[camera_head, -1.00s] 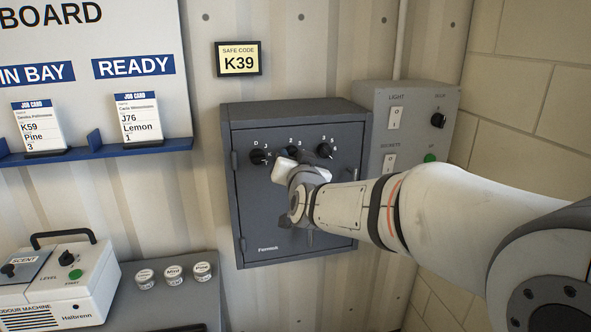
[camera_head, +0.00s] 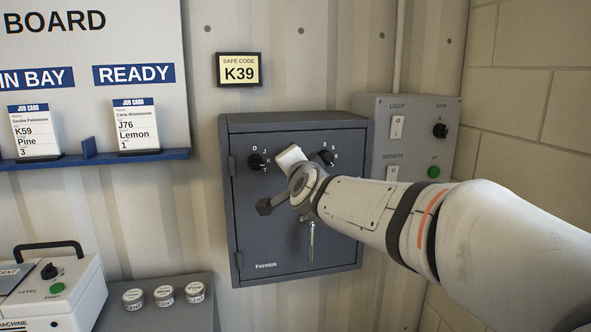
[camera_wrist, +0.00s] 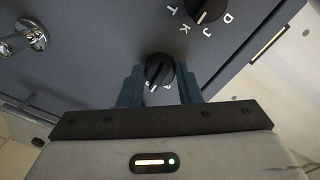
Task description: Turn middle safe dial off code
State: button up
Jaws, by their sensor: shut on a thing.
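The grey safe (camera_head: 270,245) hangs on the corrugated wall with a row of black dials across its door. In the wrist view the middle dial (camera_wrist: 159,69) sits between the two blue-grey fingers of my gripper (camera_wrist: 160,86), which is shut on it. Parts of white characters show by the dial, but I cannot read its setting. In the head view my gripper (camera_head: 292,160) hides the middle dial. The left dial (camera_head: 257,162) and right dial (camera_head: 326,158) are visible beside it. The left dial also shows in the wrist view (camera_wrist: 207,9). The code sign (camera_head: 239,71) reads K39.
The safe's handle (camera_head: 311,241) hangs below my wrist. A grey switch panel (camera_head: 412,140) with a knob and green button stands close on the right. A job-card board (camera_head: 95,110), a scent machine (camera_head: 60,290) and several small tins (camera_head: 164,296) are to the left.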

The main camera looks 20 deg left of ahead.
jog(key=shift+r, duration=0.1)
dwell(0.3)
jog(key=o, duration=0.6)
jog(key=shift+w, duration=0.1)
jog(key=o, duration=0.4)
jog(key=v, duration=0.7)
jog(key=shift+s+d, duration=0.15)
jog(key=shift+s, duration=0.25)
